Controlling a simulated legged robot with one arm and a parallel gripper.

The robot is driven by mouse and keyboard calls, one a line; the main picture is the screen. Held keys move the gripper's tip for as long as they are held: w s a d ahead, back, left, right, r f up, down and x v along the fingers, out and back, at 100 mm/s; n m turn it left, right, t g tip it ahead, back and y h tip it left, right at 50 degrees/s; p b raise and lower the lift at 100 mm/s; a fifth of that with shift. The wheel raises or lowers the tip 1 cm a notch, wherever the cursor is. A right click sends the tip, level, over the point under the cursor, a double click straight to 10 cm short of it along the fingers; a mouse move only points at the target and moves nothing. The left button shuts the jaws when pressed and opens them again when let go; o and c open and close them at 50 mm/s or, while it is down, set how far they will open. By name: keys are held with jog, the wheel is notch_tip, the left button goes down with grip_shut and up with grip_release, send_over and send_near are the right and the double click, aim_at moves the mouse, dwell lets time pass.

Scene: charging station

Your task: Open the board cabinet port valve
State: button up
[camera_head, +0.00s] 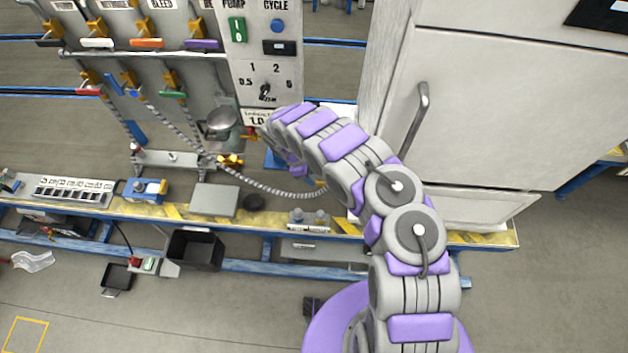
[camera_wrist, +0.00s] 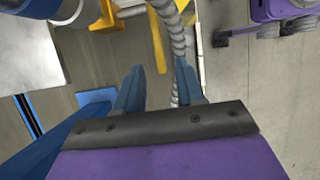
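A panel board (camera_head: 225,95) with several small valves stands at the upper left in the head view. Its valves have yellow bodies and coloured levers, such as a red lever (camera_head: 88,92) and a green lever (camera_head: 173,95). A yellow valve fitting (camera_head: 230,160) sits lower, by the hose, near my arm. I cannot tell which valve is the port valve. My gripper (camera_wrist: 160,82) shows two blue fingers apart in the wrist view, with nothing clearly held. A grey ribbed hose (camera_wrist: 178,38) runs beyond the fingers. In the head view my arm hides the gripper.
A tall grey cabinet (camera_head: 490,110) with a vertical handle (camera_head: 415,115) stands right of my arm. A low yellow-edged platform (camera_head: 150,210) carries a blue box (camera_head: 145,190) and a grey plate (camera_head: 213,200). A black bin (camera_head: 195,250) stands below.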

aim_at(319, 182)
jog(key=d+f, duration=0.3)
jog(key=shift+f, duration=0.1)
jog(key=shift+a+f, duration=0.1)
jog(key=shift+a, duration=0.4)
jog(key=shift+c, duration=0.2)
jog(key=shift+a, duration=0.1)
jog(key=shift+c, duration=0.8)
jog(key=shift+d, duration=0.5)
grip_shut()
jog(key=shift+a, duration=0.15)
